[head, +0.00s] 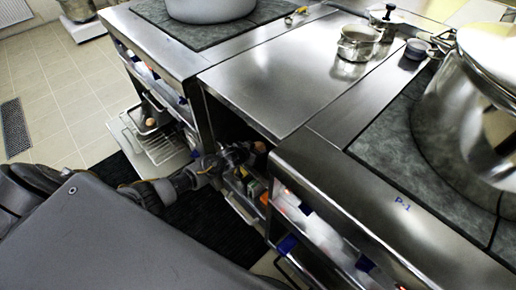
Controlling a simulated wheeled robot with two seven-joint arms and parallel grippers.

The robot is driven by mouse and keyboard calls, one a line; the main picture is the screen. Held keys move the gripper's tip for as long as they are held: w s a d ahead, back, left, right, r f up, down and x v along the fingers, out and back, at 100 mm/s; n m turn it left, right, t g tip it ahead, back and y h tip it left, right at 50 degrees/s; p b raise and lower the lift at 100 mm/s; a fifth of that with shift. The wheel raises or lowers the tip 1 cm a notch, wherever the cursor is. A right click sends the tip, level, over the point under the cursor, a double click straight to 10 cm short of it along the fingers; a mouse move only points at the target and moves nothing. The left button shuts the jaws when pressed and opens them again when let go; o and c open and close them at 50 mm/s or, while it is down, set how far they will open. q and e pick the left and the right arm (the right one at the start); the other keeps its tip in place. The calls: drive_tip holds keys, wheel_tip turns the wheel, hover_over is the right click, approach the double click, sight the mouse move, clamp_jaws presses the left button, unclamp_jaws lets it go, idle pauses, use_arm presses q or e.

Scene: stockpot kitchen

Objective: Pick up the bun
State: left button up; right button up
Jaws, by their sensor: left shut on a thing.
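My left gripper (246,155) is at the open shelf space beneath the steel counter, between the two stove units. My right gripper is out of the picture.
A pulled-out wire rack (163,147) juts out at left. The steel counter (275,85) is mostly clear, with a small pot (357,45) at its back. A large stockpot (465,130) stands at right. Packages (253,189) fill a low shelf below my gripper.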

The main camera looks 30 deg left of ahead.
use_arm(q)
drive_tip(key=shift+r, duration=0.1)
